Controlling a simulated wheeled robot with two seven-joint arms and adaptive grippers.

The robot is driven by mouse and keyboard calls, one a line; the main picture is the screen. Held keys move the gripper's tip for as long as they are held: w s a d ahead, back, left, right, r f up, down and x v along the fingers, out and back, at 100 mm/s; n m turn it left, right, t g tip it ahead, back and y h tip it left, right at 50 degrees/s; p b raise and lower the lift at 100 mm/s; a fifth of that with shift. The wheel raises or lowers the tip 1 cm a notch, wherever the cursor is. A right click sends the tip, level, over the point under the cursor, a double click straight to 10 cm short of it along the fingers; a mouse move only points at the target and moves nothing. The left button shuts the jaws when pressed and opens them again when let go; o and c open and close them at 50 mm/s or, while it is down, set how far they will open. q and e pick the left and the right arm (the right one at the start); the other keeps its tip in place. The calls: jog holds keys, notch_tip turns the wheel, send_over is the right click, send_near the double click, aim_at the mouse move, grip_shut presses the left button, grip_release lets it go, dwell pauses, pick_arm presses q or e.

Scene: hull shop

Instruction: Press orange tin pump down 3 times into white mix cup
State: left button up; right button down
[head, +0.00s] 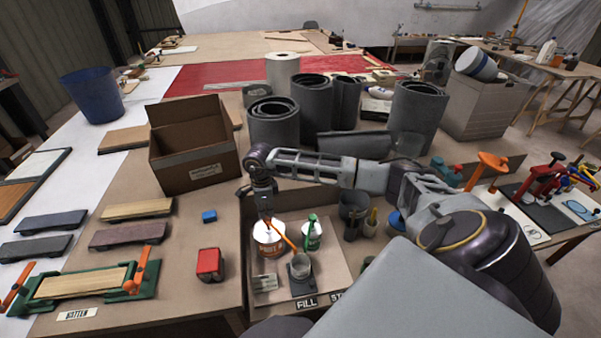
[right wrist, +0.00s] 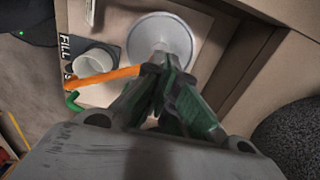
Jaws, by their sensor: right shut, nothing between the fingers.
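The orange tin (head: 268,243) stands upright in the tray, its orange pump spout (head: 285,236) pointing right and forward toward the white mix cup (head: 300,267). The cup is upright on a dark pad behind the FILL label. My right gripper (head: 265,212) points down at the pump top, shut and empty. In the right wrist view its fingers (right wrist: 162,85) cover the pump head, so I cannot tell whether they touch it. The orange spout (right wrist: 108,77) reaches to the cup's rim (right wrist: 95,63). The cup's contents are not clear. My left gripper is out of view.
A tin with a green pump (head: 312,233) stands right of the orange one. A grey pot (head: 353,208) is behind on the right. Grey rolls (head: 274,122) stand behind.

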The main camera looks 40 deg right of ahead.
aim_at(267, 219)
jog(key=shift+f+b, duration=0.65)
jog(key=shift+f, duration=0.45)
jog(key=shift+f+b, duration=0.45)
jog(key=shift+f, duration=0.05)
jog(key=shift+r, duration=0.25)
jog(key=shift+r+p, duration=0.95)
jog(key=shift+r, duration=0.65)
